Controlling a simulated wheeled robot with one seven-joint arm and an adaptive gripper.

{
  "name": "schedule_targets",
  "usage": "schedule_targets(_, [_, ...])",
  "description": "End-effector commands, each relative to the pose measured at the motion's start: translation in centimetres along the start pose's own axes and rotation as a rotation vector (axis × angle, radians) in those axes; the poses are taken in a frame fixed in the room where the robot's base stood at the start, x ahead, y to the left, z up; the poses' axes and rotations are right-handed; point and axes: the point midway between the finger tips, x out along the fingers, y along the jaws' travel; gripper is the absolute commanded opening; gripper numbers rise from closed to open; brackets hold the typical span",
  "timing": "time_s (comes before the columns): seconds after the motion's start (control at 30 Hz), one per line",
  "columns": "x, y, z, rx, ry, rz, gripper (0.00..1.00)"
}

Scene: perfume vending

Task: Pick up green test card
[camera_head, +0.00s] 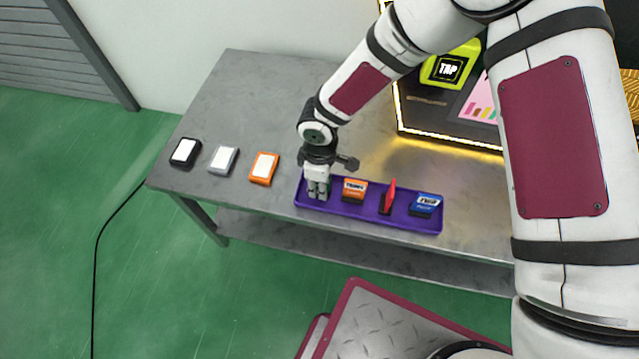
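My gripper (317,194) points down over the left end of the purple tray (430,228). Its fingers are low, at the tray's leftmost place, and I cannot tell whether they are open or shut on something. No green test card shows clearly; a small dark green sliver (330,185) beside the fingers may be part of it, with the rest hidden by the gripper. To the right in the tray are an orange card (354,189), a red card (389,197) standing upright in a dark holder, and a blue card (425,204).
A black box (185,152), a grey box (223,159) and an orange box (264,167), each with a white top, stand left of the tray on the grey table (240,100). A lit display (450,105) with a green TAP sign (449,68) stands at the back right.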

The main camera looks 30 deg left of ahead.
Motion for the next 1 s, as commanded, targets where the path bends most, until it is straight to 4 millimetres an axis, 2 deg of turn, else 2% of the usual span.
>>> schedule_targets(0.03, [0.0,0.0,0.0,0.000,0.000,0.000,0.10])
schedule_targets(0.1, [0.0,0.0,0.0,0.000,0.000,0.000,0.00])
schedule_targets(0.57, [-0.3,0.0,0.0,0.000,0.000,0.000,0.00])
schedule_targets(0.77, [-1.9,0.0,-0.1,0.000,0.002,0.001,0.00])
schedule_targets(0.87, [-3.4,0.1,0.0,0.001,0.001,0.003,0.00])
schedule_targets(0.9, [-3.9,0.0,0.0,-0.001,0.000,0.002,0.00])
schedule_targets(1.0, [-3.8,-2.4,0.8,-0.006,-0.003,0.000,0.00])
